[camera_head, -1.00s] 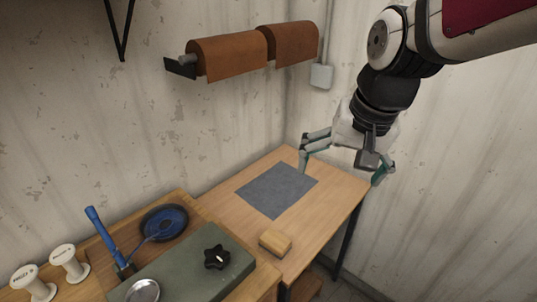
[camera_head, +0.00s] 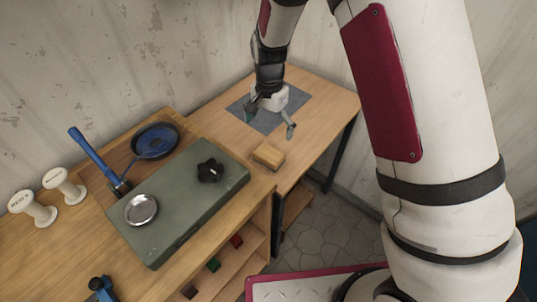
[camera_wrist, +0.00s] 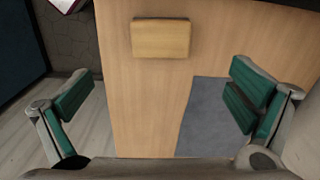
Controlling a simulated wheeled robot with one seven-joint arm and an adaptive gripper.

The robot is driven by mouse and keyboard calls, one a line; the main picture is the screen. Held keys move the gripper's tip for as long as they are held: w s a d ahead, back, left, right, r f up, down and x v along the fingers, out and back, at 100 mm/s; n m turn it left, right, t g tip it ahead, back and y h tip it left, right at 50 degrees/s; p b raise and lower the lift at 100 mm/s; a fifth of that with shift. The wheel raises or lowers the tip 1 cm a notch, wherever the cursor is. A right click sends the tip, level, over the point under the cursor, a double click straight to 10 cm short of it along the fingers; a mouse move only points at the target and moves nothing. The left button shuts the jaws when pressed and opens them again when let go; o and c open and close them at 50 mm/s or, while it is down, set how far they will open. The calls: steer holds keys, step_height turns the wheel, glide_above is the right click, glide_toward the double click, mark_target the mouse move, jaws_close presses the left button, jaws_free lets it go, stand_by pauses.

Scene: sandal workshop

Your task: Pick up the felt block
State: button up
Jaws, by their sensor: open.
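The felt block (camera_head: 268,155), as I take it, is a small tan rectangular block with a wood-like top; no felt surface can be made out. It lies on the wooden table near the front edge, short of the grey mat (camera_head: 262,121). My gripper (camera_head: 270,123) is open and empty, pointing down above the mat, beyond the block. In the wrist view the block (camera_wrist: 161,38) is at the top centre, between the lines of my two green-padded fingers (camera_wrist: 160,97) but out past their tips. The block is fully visible and nothing touches it.
At left, a workbench holds a green slab (camera_head: 180,205) with a black knob (camera_head: 210,171) and a metal dish (camera_head: 141,209). A blue-handled hammer (camera_head: 92,157), a dark pan (camera_head: 156,140) and white spools (camera_head: 64,187) stand nearby. Small coloured blocks (camera_head: 213,264) sit on the shelf below.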

mark_target(269, 153)
step_height(269, 153, down, 13)
steer(key=shift+a+r+p, duration=0.1)
steer(key=shift+p, duration=0.7)
steer(key=c, duration=1.3)
